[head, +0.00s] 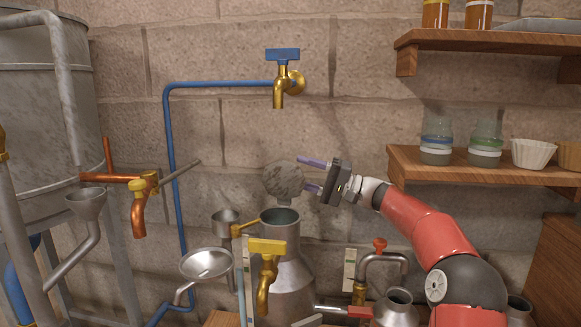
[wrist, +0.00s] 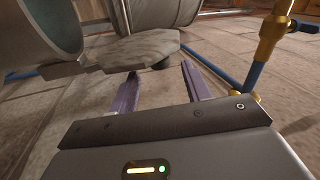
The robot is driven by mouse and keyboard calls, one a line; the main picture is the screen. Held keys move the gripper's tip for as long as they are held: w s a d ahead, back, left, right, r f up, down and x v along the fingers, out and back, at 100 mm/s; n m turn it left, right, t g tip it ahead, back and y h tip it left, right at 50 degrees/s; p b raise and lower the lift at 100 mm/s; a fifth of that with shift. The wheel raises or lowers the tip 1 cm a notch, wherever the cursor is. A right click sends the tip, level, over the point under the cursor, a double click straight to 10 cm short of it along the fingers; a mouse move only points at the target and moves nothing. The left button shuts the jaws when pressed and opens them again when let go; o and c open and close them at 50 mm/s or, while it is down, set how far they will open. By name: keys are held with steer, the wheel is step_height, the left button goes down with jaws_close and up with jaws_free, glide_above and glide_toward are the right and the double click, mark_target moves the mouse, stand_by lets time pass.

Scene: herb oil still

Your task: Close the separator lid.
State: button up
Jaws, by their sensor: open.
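The separator (head: 290,270) is a grey metal can with an open round mouth, standing at the lower middle of the head view. Its lid (head: 283,181), a flat grey disc, stands raised above and behind the mouth. My gripper (head: 302,172) is open and empty, just right of the lid, with its two purple fingers pointing left toward it. In the wrist view the lid (wrist: 138,50) lies just beyond the fingertips (wrist: 160,70), and the separator's mouth (wrist: 45,35) is at upper left. Whether a fingertip touches the lid I cannot tell.
A brass tap (head: 267,272) stands in front of the separator, with a funnel (head: 207,263) to its left. A blue-handled wall tap (head: 281,78) is above the lid. A shelf (head: 480,172) with jars is at right. The wall space around the lid is clear.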

mark_target(291, 169)
steer(key=shift+x, duration=1.85)
jaws_close()
